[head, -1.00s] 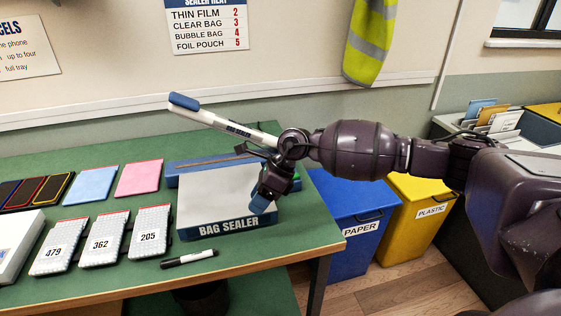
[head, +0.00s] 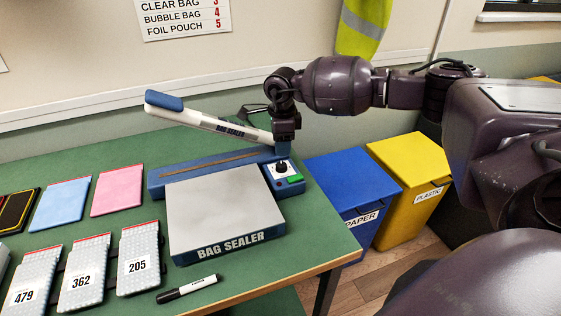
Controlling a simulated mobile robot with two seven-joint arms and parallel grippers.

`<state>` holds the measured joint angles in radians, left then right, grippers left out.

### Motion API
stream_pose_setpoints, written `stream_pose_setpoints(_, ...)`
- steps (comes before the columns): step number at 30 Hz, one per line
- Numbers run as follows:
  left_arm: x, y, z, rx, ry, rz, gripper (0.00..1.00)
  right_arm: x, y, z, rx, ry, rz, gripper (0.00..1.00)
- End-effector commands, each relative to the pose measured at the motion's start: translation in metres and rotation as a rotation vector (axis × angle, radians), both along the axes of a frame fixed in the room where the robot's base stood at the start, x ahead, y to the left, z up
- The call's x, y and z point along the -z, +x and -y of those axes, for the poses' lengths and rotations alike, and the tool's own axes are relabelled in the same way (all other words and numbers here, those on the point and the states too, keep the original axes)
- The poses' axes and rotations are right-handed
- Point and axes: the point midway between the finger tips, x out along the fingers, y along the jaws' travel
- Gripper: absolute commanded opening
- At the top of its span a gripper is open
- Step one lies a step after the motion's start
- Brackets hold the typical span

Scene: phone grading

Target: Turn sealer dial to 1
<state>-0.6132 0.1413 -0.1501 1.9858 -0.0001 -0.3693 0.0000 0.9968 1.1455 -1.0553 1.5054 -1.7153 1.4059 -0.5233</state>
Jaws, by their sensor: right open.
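The bag sealer (head: 225,205) stands on the green table, with a grey top plate and its name on the front. Its white lever arm with a blue end (head: 205,117) is raised. The sealer dial (head: 282,169) is a black knob on a white face, on the blue control panel at the right, above a green button. Its setting is too small to read. My right gripper (head: 284,146) points down just above and behind the dial, apart from it. It is open and empty, its fingertips partly hard to make out. My left gripper is out of view.
A marker (head: 188,289) lies in front of the sealer. Bubble bags (head: 138,258) and pink and blue pouches (head: 118,190) lie at the left. Blue paper (head: 350,185) and yellow plastic (head: 410,165) bins stand right of the table. A wall chart (head: 182,16) hangs behind.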

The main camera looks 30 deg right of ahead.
Motion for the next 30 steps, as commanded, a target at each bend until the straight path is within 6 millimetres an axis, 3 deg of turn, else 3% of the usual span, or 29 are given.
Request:
stream_pose_setpoints(6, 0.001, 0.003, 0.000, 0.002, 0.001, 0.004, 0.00, 0.039, -0.001, -0.001, -0.001, 0.001, -0.004, 0.47)
stream_pose_setpoints(12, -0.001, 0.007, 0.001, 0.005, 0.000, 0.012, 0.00, 0.062, 0.000, -0.001, -0.001, 0.001, -0.002, 0.47)
stream_pose_setpoints(25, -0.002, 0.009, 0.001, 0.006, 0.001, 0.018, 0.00, 0.070, 0.000, 0.000, -0.001, 0.001, 0.000, 0.47)
stream_pose_setpoints(26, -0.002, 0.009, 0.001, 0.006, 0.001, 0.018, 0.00, 0.070, 0.000, 0.000, -0.001, 0.001, 0.000, 0.45)
stream_pose_setpoints(30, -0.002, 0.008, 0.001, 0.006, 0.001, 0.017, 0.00, 0.070, 0.000, 0.000, -0.001, 0.001, 0.000, 0.24)
